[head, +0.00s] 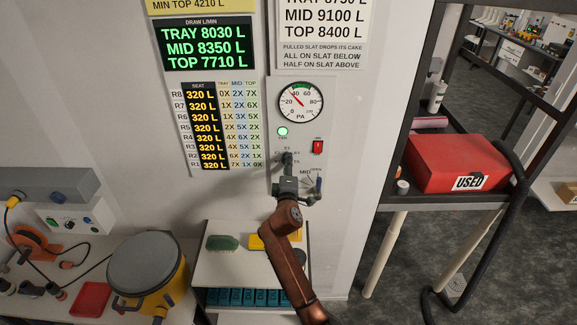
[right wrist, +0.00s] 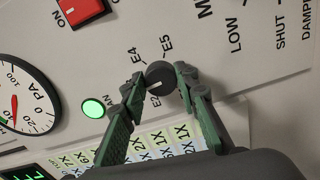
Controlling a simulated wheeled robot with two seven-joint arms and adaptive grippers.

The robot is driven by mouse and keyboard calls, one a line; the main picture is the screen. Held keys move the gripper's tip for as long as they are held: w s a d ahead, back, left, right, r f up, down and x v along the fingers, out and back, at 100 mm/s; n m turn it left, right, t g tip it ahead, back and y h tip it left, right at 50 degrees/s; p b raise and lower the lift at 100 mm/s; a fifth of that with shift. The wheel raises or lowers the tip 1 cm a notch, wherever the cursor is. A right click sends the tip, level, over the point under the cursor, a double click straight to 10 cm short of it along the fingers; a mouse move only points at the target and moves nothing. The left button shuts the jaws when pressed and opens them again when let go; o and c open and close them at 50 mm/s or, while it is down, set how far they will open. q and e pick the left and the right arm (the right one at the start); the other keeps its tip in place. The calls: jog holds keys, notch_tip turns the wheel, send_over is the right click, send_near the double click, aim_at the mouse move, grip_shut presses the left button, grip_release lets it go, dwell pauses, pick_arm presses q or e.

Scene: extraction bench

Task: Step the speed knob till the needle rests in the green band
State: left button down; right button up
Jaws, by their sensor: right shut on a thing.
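The round black speed knob (right wrist: 160,75) is on the grey panel, with E4 and E5 printed beside it and another E label partly hidden. A white mark shows on its face; which label it points at is hard to tell. My right gripper (right wrist: 160,81) is shut on the knob, one finger on each side. My left gripper is not in view.
A lit green FAN lamp (head: 283,131) and a red switch (head: 318,147) sit between gauge and knob. A damper lever (head: 319,186) is close to the right of my gripper. A shelf (head: 225,270) stands below; a red box (head: 458,163) is at right.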

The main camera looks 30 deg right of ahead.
jog(key=shift+f+m, duration=0.1)
jog(key=shift+m, duration=0.5)
jog(key=o, duration=1.1)
jog(key=shift+o, duration=0.2)
jog(key=v, duration=1.2)
